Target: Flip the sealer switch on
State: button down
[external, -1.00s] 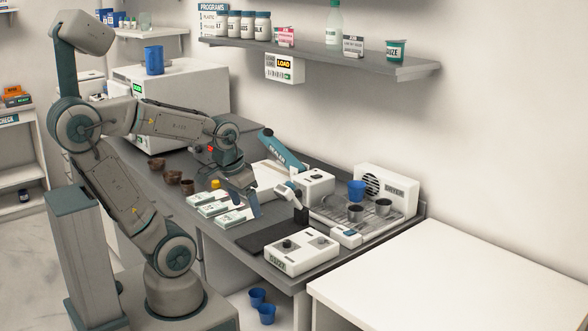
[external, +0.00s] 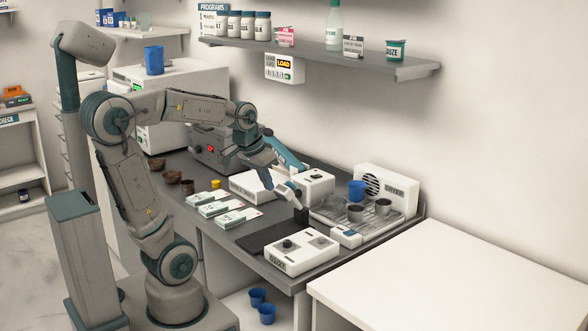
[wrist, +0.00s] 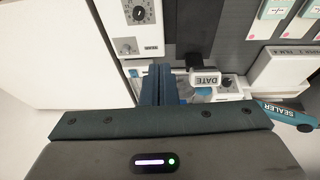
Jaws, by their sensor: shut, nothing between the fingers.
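The sealer shows in the external view as a white body (external: 250,185) with a raised teal arm (external: 285,152). In the wrist view its white body (wrist: 285,66) is at the right edge and its teal arm (wrist: 287,113), marked SEALER, is below that. I cannot make out the switch clearly in either view. My gripper (external: 267,184) is above the bench, in front of the sealer arm in the picture, and hides part of the sealer. In the wrist view my gripper (wrist: 158,72) has its fingers together with nothing between them, left of the date stamp.
A DATE stamp (wrist: 205,79) stands beside a dark mat (external: 265,237). A white control box with knobs (external: 302,250) sits at the bench front. White packs (external: 213,207) lie left of the mat. A dryer (external: 388,190) with cups is at the right. A shelf (external: 320,58) hangs above.

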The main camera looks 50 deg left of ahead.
jog(key=shift+t, duration=0.9)
jog(key=w+a+b, duration=0.1)
jog(key=w+a, duration=0.1)
jog(key=w, duration=0.3)
jog(key=w+a+r+b, duration=0.1)
jog(key=w+a, duration=0.2)
jog(key=w, duration=0.2)
jog(key=w+a+b, duration=0.2)
jog(key=w, duration=0.3)
jog(key=shift+w+a+r, duration=0.1)
jog(key=shift+a+r, duration=0.25)
jog(key=w+a+t+b, duration=0.1)
jog(key=w+a+b, duration=0.2)
jog(key=w+a, duration=0.7)
jog(key=shift+w+a+f+t+b, duration=0.2)
jog(key=shift+w+t+b, duration=0.15)
jog(key=shift+w, duration=0.35)
jog(key=p, duration=0.1)
send_over(316, 175)
jog(key=s, duration=0.2)
notch_tip(316, 175, down, 8)
jog(key=shift+s+d+f, duration=0.1)
jog(key=shift+s+d, duration=0.05)
jog(key=shift+s+f, duration=0.2)
jog(key=shift+f, duration=0.95)
jog(key=shift+s+f, duration=0.1)
jog(key=shift+f, duration=0.6)
